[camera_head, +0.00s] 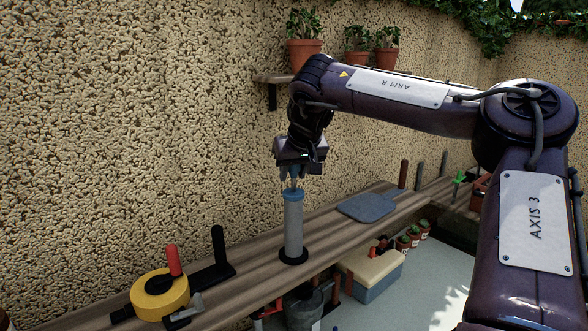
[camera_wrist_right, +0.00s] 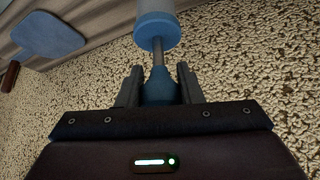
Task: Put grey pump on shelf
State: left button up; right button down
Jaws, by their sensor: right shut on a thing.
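The grey pump (camera_head: 294,228) stands upright on the wooden shelf (camera_head: 232,283), with a blue collar at its top and a dark round base. My right gripper (camera_head: 292,181) comes down from above and is shut on the pump's blue handle at the top. In the right wrist view the gripper's fingers (camera_wrist_right: 160,84) sit on both sides of the blue handle, with the metal rod and blue cap of the pump (camera_wrist_right: 157,30) beyond them. Whether the pump's base touches the shelf is hard to tell. My left gripper is not in view.
A yellow tape reel (camera_head: 160,297) with a red handle lies at the shelf's left. A flat blue-grey paddle (camera_head: 367,207) lies to the pump's right. Potted plants stand on a small wall shelf (camera_head: 272,79). A toolbox (camera_head: 372,272) and buckets are below.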

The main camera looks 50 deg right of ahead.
jog(key=c, duration=1.5)
grip_release()
jog(key=shift+s+f, duration=0.1)
jog(key=o, duration=0.5)
jog(key=b+v, duration=0.3)
jog(key=v, duration=0.9)
jog(key=shift+b, duration=0.35)
